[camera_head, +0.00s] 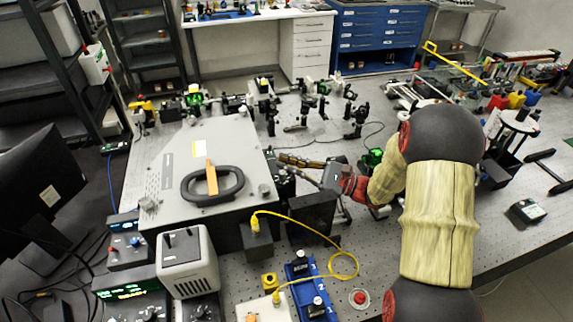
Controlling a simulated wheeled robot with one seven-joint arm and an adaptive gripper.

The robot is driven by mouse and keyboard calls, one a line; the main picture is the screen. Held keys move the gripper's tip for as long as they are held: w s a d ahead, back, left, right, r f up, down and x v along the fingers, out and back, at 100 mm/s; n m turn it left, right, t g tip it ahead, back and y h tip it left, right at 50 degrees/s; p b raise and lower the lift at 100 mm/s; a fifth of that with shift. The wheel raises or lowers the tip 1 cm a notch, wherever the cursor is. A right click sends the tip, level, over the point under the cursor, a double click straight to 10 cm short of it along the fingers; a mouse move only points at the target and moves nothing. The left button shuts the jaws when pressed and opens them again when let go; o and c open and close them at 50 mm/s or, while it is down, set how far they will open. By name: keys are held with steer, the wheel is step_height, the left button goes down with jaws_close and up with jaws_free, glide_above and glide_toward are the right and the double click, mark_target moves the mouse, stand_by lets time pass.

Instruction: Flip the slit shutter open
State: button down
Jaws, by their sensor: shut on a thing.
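The spectrometer (165,178) is a large grey box with a black loop handle on its lid, left of centre on the bench. My gripper (287,159) reaches in from the right, low over the bench, with its fingers pointing left at the box's right side. Its fingers are closed beside the dark fittings (282,186) on that side, where the slit shutter is. The fingertips are shut on a small part there, apparently the shutter. The part is too small and too hidden to show whether it is flipped up or down.
A black block (312,212) stands just below my gripper. A yellow cable (330,236) loops in front of it. Optics mounts (265,95) stand behind on the perforated bench (335,140). A beige device (187,262) and a monitor (38,180) are at left.

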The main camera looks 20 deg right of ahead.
steer(key=c, duration=2)
jaws_free()
steer(key=shift+o, duration=0.4)
steer(key=shift+d, duration=0.1)
steer(key=v, duration=1.2)
